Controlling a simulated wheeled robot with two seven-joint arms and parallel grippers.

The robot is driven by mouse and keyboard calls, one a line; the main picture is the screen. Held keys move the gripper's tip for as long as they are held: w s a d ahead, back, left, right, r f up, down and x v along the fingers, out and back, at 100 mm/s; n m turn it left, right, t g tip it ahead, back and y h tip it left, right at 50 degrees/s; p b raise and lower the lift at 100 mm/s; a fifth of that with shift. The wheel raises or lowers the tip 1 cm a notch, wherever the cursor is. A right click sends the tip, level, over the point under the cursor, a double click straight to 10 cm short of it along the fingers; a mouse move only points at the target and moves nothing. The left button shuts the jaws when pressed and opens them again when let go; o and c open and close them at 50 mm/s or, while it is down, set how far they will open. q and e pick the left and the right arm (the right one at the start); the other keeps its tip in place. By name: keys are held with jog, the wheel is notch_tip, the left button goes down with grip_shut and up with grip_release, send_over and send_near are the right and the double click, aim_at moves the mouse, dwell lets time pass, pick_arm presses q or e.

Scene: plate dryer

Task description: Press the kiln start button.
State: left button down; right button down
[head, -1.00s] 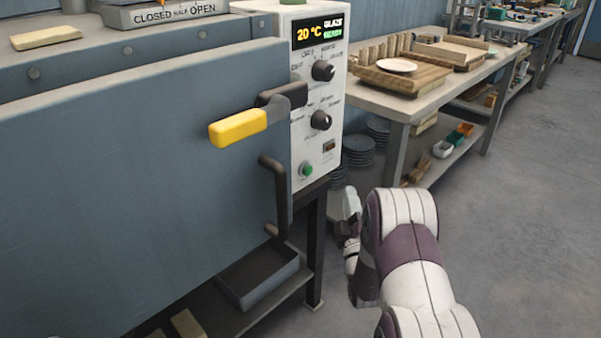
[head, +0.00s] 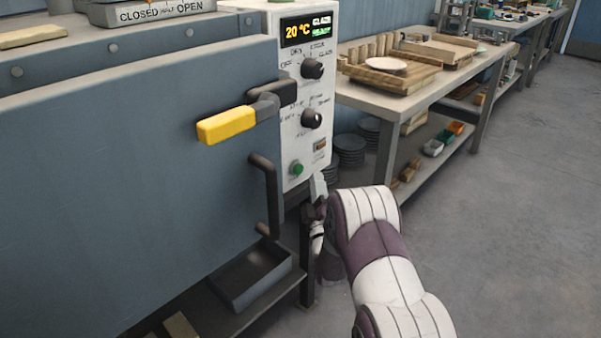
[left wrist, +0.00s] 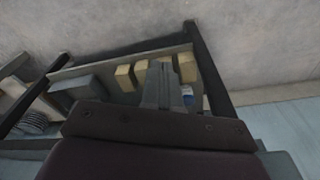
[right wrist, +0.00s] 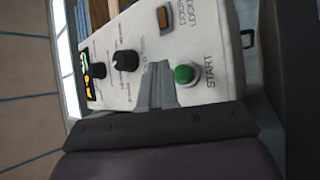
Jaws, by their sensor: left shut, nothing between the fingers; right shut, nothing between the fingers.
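The green start button (head: 297,169) sits low on the white control panel (head: 297,140) of the blue-grey kiln (head: 130,190). In the right wrist view the green button (right wrist: 184,74) is next to the word START. My right gripper (head: 319,186) is shut and empty, just right of and below the button in the head view. In the right wrist view its closed fingers (right wrist: 160,84) appear beside the button; contact cannot be told. My left gripper (left wrist: 162,84) shows only in its wrist view, shut and empty, over a low shelf with blocks.
The kiln's yellow-gripped handle (head: 226,125) and a dark door handle (head: 268,195) stick out left of the button. Two black knobs (head: 312,68) and an orange switch (right wrist: 164,17) share the panel.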

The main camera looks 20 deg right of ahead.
jog(key=shift+w+a, duration=0.3)
jog(key=shift+w, duration=0.5)
jog(key=shift+w, duration=0.1)
dwell(1.4)
jog(key=shift+w+a+b, duration=0.15)
jog(key=shift+w+b, duration=0.1)
jog(key=shift+b, duration=0.1)
jog(key=shift+w+a, duration=0.2)
jog(key=shift+w, duration=0.25)
dwell(0.6)
jog(key=shift+s, duration=0.1)
jog(key=shift+s+d, duration=0.3)
jog(key=shift+s, duration=0.45)
jog(key=s, duration=0.1)
jog(key=s+d, duration=0.1)
jog(key=s, duration=0.1)
jog(key=s+d, duration=0.1)
jog(key=shift+s, duration=0.3)
